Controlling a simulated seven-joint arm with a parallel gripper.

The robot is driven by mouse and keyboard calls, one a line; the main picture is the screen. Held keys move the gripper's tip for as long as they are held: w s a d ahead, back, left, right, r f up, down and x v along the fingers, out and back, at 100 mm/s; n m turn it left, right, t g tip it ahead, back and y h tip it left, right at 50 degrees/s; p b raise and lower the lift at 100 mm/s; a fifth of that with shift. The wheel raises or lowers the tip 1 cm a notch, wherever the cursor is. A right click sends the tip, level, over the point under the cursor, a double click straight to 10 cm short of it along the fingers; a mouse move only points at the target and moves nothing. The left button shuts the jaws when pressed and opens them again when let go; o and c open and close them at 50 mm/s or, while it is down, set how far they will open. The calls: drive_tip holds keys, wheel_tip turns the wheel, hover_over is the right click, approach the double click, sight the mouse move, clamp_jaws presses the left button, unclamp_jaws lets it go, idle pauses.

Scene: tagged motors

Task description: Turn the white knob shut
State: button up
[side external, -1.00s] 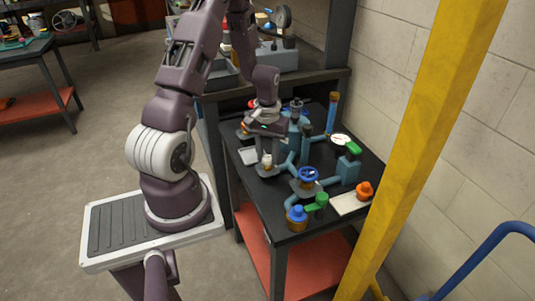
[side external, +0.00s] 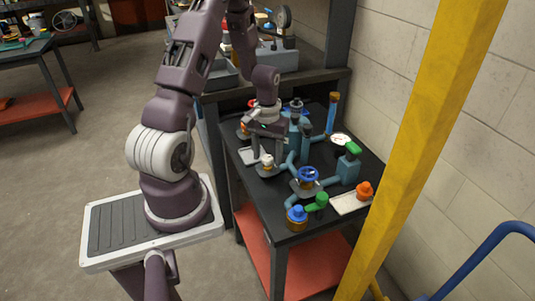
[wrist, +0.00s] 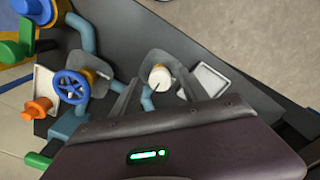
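The white knob (wrist: 159,77) is round and pale with a dark pointer line, on a grey plate in the wrist view. In the side view it is the small white top (side external: 267,160) on an orange-brown base near the table's left edge. My gripper (side external: 268,150) is open just above and behind the knob. In the wrist view its two dark fingers stand apart, one on each side of the knob in the picture. Nothing is held between them. I cannot tell whether either finger touches the knob.
A blue handwheel (side external: 308,174), a blue knob (side external: 297,213), a green-handled valve (side external: 317,201) and an orange knob (side external: 364,190) stand to the right. Teal pipes (side external: 331,180) run between them. A white tray (wrist: 209,80) lies beside the knob. The yellow post (side external: 424,140) is at the table's right.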

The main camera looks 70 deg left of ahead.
sight(268, 157)
wheel_tip(268, 157, up, 7)
drive_tip(key=shift+r, duration=0.1)
idle(0.3)
drive_tip(key=s+d+r+m+t+y, duration=0.1)
drive_tip(key=d+r+m+t, duration=0.3)
drive_tip(key=d+r, duration=1.05)
drive_tip(key=s+d+r+m, duration=0.2)
drive_tip(key=s+d, duration=0.2)
drive_tip(key=s, duration=0.1)
drive_tip(key=s+d+r+m+t+h, duration=0.1)
drive_tip(key=s+d+r+m, duration=0.1)
drive_tip(key=s+d, duration=0.3)
drive_tip(key=shift+s+r+m+t, duration=0.3)
drive_tip(key=shift+s+r+m, duration=0.15)
drive_tip(key=shift+r, duration=0.3)
